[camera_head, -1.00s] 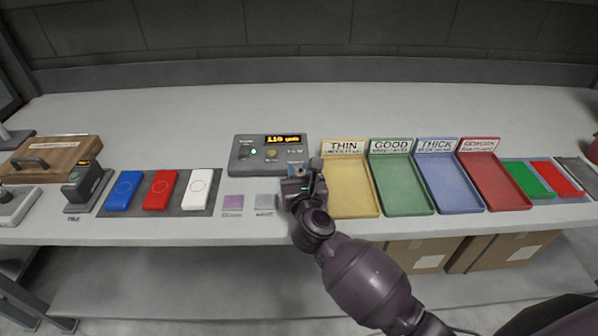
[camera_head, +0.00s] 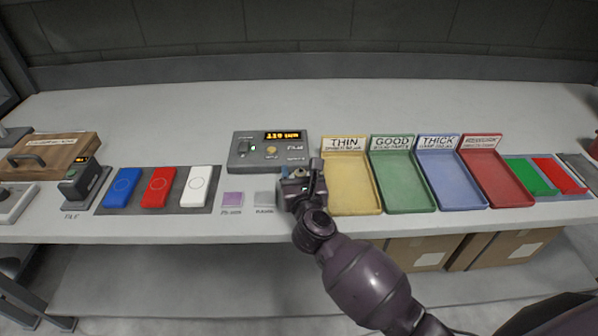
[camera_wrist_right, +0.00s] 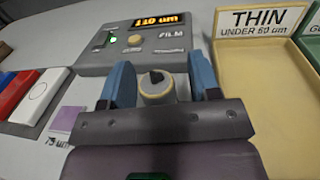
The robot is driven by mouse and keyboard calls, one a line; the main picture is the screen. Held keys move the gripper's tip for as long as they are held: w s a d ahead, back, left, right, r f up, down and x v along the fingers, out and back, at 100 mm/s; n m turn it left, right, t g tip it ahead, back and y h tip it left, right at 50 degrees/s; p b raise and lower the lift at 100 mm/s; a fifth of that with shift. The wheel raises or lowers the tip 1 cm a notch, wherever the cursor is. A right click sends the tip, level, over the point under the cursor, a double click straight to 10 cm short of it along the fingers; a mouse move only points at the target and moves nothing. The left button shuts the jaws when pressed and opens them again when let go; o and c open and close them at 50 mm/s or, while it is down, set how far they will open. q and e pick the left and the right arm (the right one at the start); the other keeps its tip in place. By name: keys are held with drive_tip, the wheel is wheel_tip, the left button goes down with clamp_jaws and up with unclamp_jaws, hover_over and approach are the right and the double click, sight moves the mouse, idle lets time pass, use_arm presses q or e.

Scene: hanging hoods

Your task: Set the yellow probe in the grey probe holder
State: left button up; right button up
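My right gripper (camera_head: 302,172) is at the front of the bench, between the gauge box and the yellow tray. In the right wrist view its two blue fingers (camera_wrist_right: 163,85) stand on either side of the yellow probe (camera_wrist_right: 157,92), a pale yellow round piece with a dark centre. A narrow grey strip shows between the probe and the right finger, so firm contact is unclear. My left gripper is out of view.
The gauge box (camera_head: 268,150) with a lit display stands behind the gripper. The yellow THIN tray (camera_head: 350,185) is close on its right, with green, blue and red trays beyond. The back bench is clear.

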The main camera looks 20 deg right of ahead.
idle(0.3)
drive_tip(key=s, duration=0.3)
drive_tip(key=s+a, duration=0.1)
drive_tip(key=s, duration=0.6)
drive_tip(key=shift+s+a, duration=0.3)
drive_tip(key=shift+s, duration=0.05)
drive_tip(key=shift+s+d+n, duration=0.25)
drive_tip(key=shift+d+n, duration=0.05)
drive_tip(key=shift+n, duration=0.5)
drive_tip(key=s+d+f+m+g, duration=0.2)
drive_tip(key=s+f+m, duration=0.4)
drive_tip(key=m, duration=0.5)
drive_tip(key=s+d+f+m+g+y, duration=0.1)
drive_tip(key=s+d+f+m, duration=0.4)
drive_tip(key=m, duration=0.7)
drive_tip(key=s+d+f+m+g+y, duration=0.1)
drive_tip(key=s+d+f+m+g, duration=0.2)
drive_tip(key=m, duration=0.9)
drive_tip(key=s+d+f, duration=0.1)
drive_tip(key=s+f, duration=0.2)
drive_tip(key=f, duration=0.1)
drive_tip(key=shift+s+d+g, duration=0.15)
drive_tip(key=shift+s+g, duration=0.25)
